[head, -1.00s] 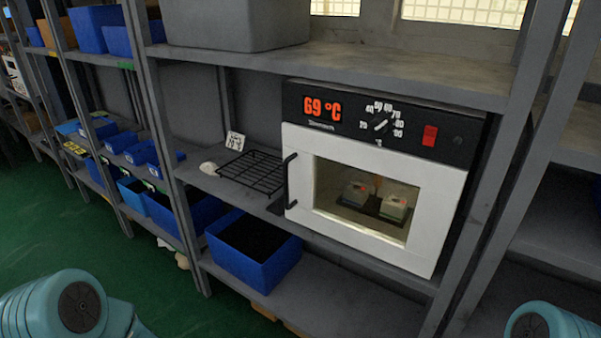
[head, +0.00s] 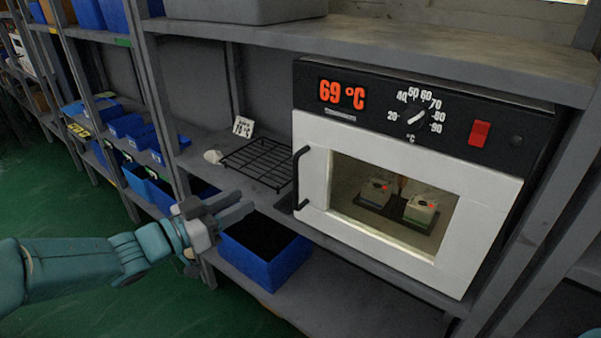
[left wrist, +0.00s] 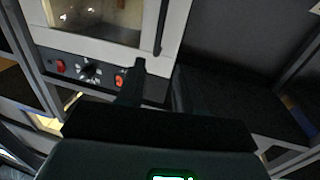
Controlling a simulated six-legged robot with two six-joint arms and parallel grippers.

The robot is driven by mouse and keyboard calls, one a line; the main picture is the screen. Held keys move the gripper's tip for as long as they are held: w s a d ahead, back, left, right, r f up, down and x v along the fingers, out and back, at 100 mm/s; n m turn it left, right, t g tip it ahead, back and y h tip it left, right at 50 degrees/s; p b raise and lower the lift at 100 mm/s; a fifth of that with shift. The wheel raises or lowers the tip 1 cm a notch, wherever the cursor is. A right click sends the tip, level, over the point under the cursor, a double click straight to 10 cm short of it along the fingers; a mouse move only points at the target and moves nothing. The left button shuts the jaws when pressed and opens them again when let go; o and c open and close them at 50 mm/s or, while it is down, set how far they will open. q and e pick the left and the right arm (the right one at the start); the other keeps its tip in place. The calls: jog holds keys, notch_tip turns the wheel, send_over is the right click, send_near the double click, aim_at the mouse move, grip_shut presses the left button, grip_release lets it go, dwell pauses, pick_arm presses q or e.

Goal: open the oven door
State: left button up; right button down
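The white oven (head: 312,165) stands on a shelf, its door shut. It has a window and a dark upright handle (head: 301,180) on the door's left side. My right gripper is not in view.
A blue bin (head: 270,272) stands on the lower shelf, below and beyond my left gripper. A shelf post (head: 165,120) rises left of the rack.

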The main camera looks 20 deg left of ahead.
aim_at(294, 175)
pick_arm(q)
jog(key=p+x, duration=0.1)
jog(key=x, duration=1.4)
jog(key=shift+w+d, duration=0.2)
jog(key=shift+d, duration=0.05)
grip_shut()
